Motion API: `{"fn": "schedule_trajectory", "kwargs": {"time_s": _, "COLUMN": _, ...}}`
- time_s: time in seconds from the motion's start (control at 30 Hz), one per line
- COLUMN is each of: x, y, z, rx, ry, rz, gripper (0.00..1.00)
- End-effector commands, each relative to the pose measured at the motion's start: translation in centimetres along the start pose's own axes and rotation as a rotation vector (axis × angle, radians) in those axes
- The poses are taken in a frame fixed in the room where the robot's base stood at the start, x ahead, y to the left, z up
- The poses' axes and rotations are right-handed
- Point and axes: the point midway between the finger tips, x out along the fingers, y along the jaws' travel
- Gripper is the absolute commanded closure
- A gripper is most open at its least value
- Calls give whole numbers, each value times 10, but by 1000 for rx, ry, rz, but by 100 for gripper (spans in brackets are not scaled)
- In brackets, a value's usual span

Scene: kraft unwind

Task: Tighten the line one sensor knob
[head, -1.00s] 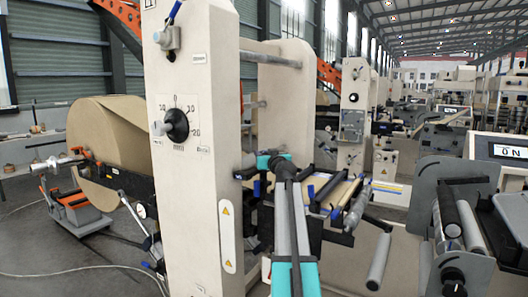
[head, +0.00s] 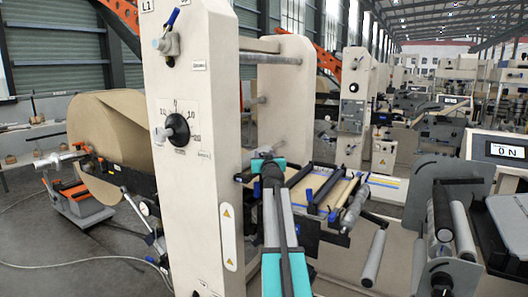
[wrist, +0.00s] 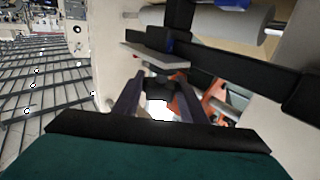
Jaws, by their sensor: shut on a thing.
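In the wrist view, my gripper (wrist: 159,83) has its two dark fingers on either side of a small dark knob (wrist: 157,93). The gripper is shut on this knob, which sits below a flat grey bracket (wrist: 155,56). The knob's markings and how tight it is cannot be told. In the head view, my arm reaches up to the right side of the cream column (head: 190,215) labelled L1. My fingers and the knob are hidden there behind my wrist and the column.
A black dial knob (head: 178,130) with a scale is on the column's front, left of my arm. A kraft roll (head: 105,135) stands behind at left. Rollers and a side frame (head: 445,215) are close on the right. A dark bar (wrist: 235,75) crosses near my fingers.

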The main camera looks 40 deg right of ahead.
Motion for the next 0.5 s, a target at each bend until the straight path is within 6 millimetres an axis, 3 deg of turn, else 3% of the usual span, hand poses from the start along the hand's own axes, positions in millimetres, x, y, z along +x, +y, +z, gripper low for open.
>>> {"fn": "schedule_trajectory", "kwargs": {"time_s": 0.03, "x": 0, "y": -1, "z": -9, "rx": 0, "ry": 11, "rz": 7, "gripper": 84}}
{"fn": "schedule_trajectory", "kwargs": {"time_s": 0.5, "x": 0, "y": -1, "z": -7, "rx": 0, "ry": 13, "rz": 30, "gripper": 84}}
